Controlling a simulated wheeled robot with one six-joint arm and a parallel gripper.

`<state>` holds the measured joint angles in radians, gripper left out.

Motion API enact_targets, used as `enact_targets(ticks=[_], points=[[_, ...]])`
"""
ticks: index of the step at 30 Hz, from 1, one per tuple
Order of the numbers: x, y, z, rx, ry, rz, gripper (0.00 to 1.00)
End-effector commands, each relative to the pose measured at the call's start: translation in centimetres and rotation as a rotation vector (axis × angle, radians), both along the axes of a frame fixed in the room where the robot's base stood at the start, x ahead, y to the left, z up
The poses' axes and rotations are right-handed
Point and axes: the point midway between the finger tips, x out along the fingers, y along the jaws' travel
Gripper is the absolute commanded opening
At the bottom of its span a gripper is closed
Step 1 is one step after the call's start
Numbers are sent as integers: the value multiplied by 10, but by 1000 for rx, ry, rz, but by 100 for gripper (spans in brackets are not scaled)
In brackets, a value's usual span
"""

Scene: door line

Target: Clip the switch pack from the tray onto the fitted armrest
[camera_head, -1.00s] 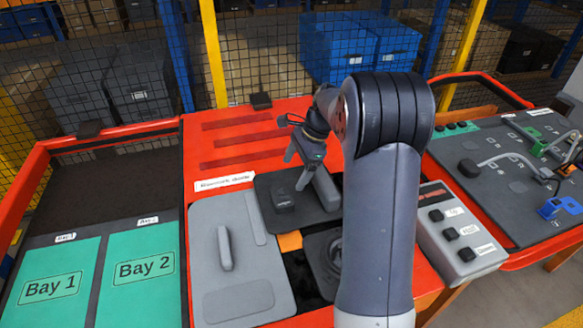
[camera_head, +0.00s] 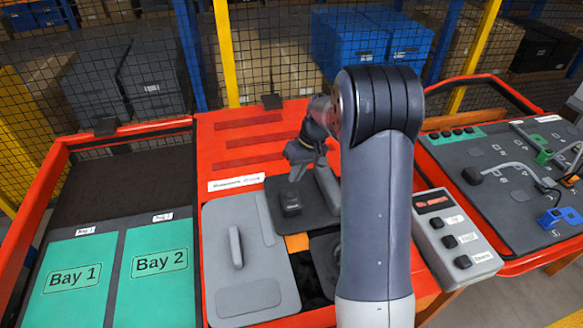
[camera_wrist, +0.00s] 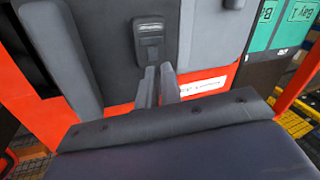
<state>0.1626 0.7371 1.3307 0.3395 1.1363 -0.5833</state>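The switch pack (camera_head: 290,203), a small dark block, lies on the dark flat tray (camera_head: 312,222). It also shows in the wrist view (camera_wrist: 150,42), just beyond the fingertips. My gripper (camera_head: 298,175) is above and slightly behind it, pointing down, with a narrow gap between the fingers. In the wrist view the fingers (camera_wrist: 157,68) hold nothing and appear apart from the pack. A long grey bar (camera_wrist: 62,50) lies beside the pack, partly hidden by my arm in the head view. A smaller grey bar (camera_head: 236,247) stands on the light grey panel (camera_head: 215,225). I cannot tell which bar is the armrest.
Green Bay 1 (camera_head: 72,285) and Bay 2 (camera_head: 158,265) plates are empty at the left. A button box (camera_head: 452,236) stands right of my arm. A board with cables (camera_head: 500,175) is further right. Mesh fencing runs behind.

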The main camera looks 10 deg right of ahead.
Motion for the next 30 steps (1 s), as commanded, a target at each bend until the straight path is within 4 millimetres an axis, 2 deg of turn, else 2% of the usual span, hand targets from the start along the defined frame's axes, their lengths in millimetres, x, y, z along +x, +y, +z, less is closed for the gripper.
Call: enact_targets(ticks=[12,18,25,30], points=[[-2,12,8,-44,-241,843,0],[-3,15,8,-54,-320,1143,0],[-3,16,3,-58,-349,1257,0],[-3,16,-15,-56,-349,1256,0]])
